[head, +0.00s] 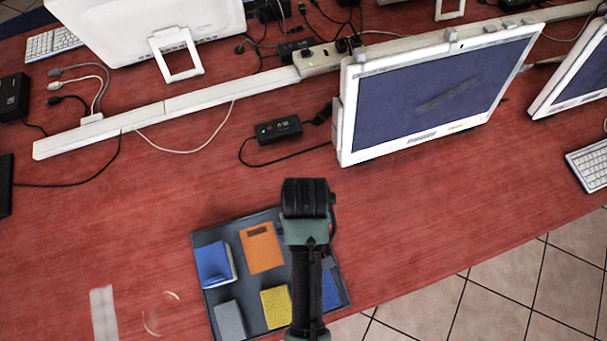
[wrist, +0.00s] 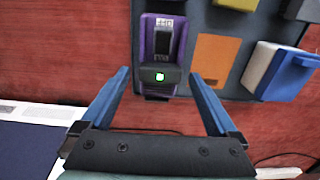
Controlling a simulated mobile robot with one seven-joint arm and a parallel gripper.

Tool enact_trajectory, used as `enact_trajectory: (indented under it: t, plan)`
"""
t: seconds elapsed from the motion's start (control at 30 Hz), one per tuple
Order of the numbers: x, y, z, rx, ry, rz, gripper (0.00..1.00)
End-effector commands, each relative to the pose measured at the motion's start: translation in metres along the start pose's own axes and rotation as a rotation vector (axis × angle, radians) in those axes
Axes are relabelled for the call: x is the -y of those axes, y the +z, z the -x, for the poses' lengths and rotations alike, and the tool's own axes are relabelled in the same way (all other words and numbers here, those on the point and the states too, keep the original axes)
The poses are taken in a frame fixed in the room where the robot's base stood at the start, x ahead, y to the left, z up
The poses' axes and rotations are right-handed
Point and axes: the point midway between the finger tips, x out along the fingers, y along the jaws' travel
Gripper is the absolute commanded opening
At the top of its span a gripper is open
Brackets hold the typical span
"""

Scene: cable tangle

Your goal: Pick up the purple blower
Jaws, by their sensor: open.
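The purple blower (wrist: 146,48) shows in the wrist view as an upright-oriented purple and black block with a dark slot, a white label and a small green light. It lies at the edge of the dark grey tray (wrist: 203,17). My gripper (wrist: 160,73) is open, its two blue fingers spread on either side of the blower's near end. No contact is visible, and the height gap cannot be told. In the head view my arm covers the blower, and my fingertips are hidden too.
The tray also holds an orange block (head: 261,248), a blue one (head: 214,264), a yellow one (head: 276,308) and a grey one (head: 229,320). A white monitor (head: 440,95) and a black adapter with its cable (head: 278,129) stand beyond.

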Motion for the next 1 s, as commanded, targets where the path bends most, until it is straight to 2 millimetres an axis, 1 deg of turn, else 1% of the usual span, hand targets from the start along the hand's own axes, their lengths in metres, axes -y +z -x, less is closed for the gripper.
enact_trajectory:
  t: [0.03,0.1,0.37,0.6,0.67,0.8,0.97,1.0]
  plan:
    - [0.0,0.001,-0.01,0.003,-0.001,0.0,0.95]
    - [0.0,0.0,-0.019,0.001,-0.001,0.0,0.95]
    - [0.0,-0.001,-0.037,-0.001,0.0,0.0,0.95]
    - [0.001,-0.004,-0.07,-0.001,0.0,0.0,0.95]
    - [0.001,-0.004,-0.075,-0.002,0.0,0.0,0.95]
    - [0.001,-0.005,-0.08,-0.004,0.001,0.0,0.95]
    - [0.001,-0.005,-0.08,-0.004,0.001,0.0,0.95]
    - [0.001,-0.004,-0.08,-0.004,0.001,0.0,0.9]
